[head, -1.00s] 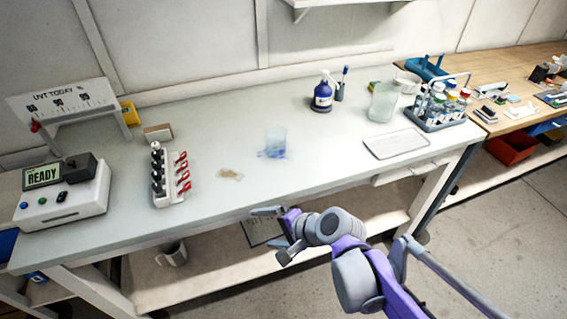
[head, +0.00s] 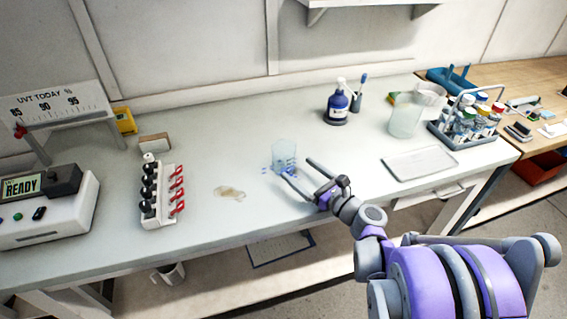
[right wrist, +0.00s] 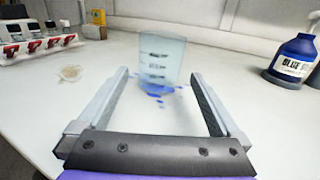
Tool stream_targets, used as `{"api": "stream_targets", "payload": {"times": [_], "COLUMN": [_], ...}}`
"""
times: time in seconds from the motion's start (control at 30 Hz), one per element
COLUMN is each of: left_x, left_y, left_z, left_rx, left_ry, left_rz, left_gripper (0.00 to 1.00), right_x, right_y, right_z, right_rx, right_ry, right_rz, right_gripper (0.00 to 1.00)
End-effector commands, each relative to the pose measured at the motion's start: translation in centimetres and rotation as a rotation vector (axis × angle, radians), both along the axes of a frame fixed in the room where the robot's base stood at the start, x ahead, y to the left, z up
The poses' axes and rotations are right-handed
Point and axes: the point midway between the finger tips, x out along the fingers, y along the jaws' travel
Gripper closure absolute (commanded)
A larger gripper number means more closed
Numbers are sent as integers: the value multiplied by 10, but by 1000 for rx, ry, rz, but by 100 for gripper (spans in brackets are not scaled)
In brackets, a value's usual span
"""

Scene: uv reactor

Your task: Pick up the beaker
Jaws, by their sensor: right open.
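The beaker (head: 284,154) is a small clear vessel with dark markings, upright on the pale bench. Blue drops lie at its base. My right gripper (head: 297,170) is open and low over the bench, its fingers pointing at the beaker from the front right. In the right wrist view the beaker (right wrist: 161,60) stands ahead, between the lines of the two fingers (right wrist: 158,82) and just beyond their tips. Nothing is held. A larger frosted vessel (head: 405,117) stands further right at the back. My left gripper is not in view.
A brown stain (head: 229,192) lies left of the beaker. A rack with red clips (head: 162,193) and a READY device (head: 45,212) are further left. A blue bottle (head: 337,106) stands behind right, and a flat tray (head: 419,164) lies to the right. Bench around the beaker is mostly clear.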

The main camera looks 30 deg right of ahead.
Motion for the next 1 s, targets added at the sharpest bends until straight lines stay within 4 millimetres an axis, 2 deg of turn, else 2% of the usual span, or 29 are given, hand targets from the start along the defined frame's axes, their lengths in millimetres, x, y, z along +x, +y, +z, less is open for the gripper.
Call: {"api": "stream_targets", "payload": {"times": [0.03,0.27,0.5,0.6,0.9,1.0], "left_x": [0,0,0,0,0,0], "left_y": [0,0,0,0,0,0], "left_z": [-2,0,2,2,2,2], "left_rx": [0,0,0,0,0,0], "left_ry": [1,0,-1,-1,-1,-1], "left_rz": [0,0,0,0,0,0], "left_gripper": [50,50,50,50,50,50], "right_x": [2,20,59,69,74,74], "right_y": [1,4,12,13,14,14], "right_z": [-5,-2,-2,-2,-2,-2], "right_rx": [0,-1,-1,-2,-2,-2], "right_ry": [0,0,1,1,1,1], "right_rz": [1,3,3,3,0,1], "right_gripper": [0,0,0,0,0,16]}}
